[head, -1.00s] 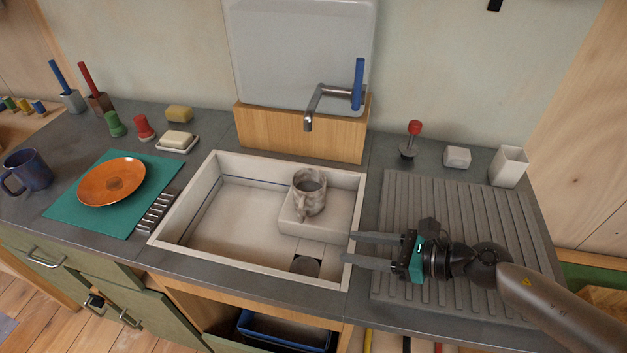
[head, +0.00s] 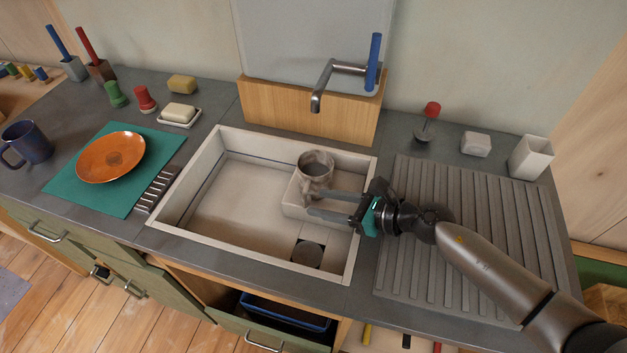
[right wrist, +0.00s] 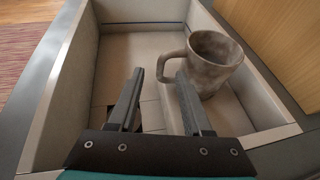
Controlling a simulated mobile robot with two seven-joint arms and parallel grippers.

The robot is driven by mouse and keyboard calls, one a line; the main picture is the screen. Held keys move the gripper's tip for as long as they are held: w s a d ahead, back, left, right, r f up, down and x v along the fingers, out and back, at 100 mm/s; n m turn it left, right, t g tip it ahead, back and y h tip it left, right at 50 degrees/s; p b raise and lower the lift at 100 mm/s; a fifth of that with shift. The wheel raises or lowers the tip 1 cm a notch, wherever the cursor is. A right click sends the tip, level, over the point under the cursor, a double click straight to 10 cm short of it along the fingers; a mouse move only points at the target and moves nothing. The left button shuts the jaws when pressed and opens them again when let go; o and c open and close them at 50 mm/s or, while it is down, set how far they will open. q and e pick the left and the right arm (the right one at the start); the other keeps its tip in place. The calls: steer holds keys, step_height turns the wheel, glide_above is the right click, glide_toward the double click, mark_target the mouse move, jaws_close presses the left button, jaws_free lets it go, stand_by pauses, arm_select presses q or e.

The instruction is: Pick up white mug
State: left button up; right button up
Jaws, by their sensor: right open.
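The white mug (head: 316,170) is mottled grey-white and stands upright on a raised white block (head: 297,208) in the right part of the sink. It also shows in the right wrist view (right wrist: 213,62), with its handle pointing left. My right gripper (head: 308,203) reaches over the sink's right wall, open, with its fingertips close to the mug's handle. In the right wrist view the open fingers (right wrist: 159,72) lie on either side of the handle's lower end; I cannot tell if they touch it. My left gripper is not in view.
The sink (head: 200,242) has raised walls around the mug. The tap (head: 322,88) hangs behind it. A ribbed drainboard (head: 410,270) lies to the right. An orange plate (head: 110,157) on a teal mat and a dark blue mug (head: 30,143) are at the left.

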mark_target(305, 206)
steer(key=shift+x, duration=2.8)
steer(key=shift+c, duration=0.3)
jaws_close()
steer(key=shift+r, duration=0.15)
